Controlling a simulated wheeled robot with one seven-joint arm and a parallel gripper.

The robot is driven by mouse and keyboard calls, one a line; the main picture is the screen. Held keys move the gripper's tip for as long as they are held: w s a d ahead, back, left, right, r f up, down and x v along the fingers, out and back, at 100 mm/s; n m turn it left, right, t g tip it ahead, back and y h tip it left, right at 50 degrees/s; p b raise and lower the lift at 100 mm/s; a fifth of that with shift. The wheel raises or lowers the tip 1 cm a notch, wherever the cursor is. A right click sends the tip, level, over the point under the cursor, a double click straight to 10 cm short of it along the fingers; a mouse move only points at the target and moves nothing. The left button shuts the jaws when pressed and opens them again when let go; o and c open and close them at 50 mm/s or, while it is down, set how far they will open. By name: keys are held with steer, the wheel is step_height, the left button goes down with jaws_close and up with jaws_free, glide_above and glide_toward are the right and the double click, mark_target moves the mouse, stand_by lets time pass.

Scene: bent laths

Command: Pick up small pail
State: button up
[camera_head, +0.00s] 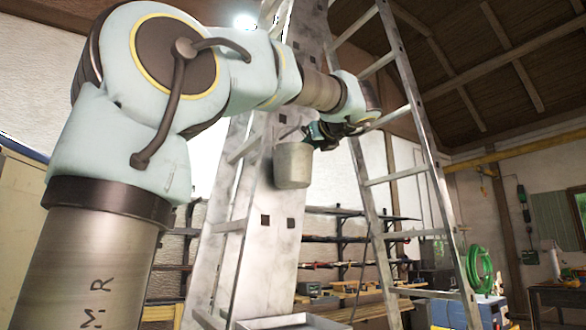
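The small pail (293,166) is a pale grey-white bucket near the middle of the camera_head view. It hangs roughly upright in the air, in front of the tall pale column. My gripper (322,136) is dark and sits at the end of my arm, right at the pail's upper right rim. The fingers are small and partly hidden against the pail and wrist, so I cannot see clearly how they meet the rim. The pail has no visible support beneath it.
A metal ladder (400,180) stands right of the pail, close behind my wrist. A tray (290,322) shows at the bottom edge. Shelves (345,235) line the back wall. A green hose (478,268) and a workbench (560,298) are at right.

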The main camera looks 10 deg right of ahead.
jaws_close()
stand_by(1.1)
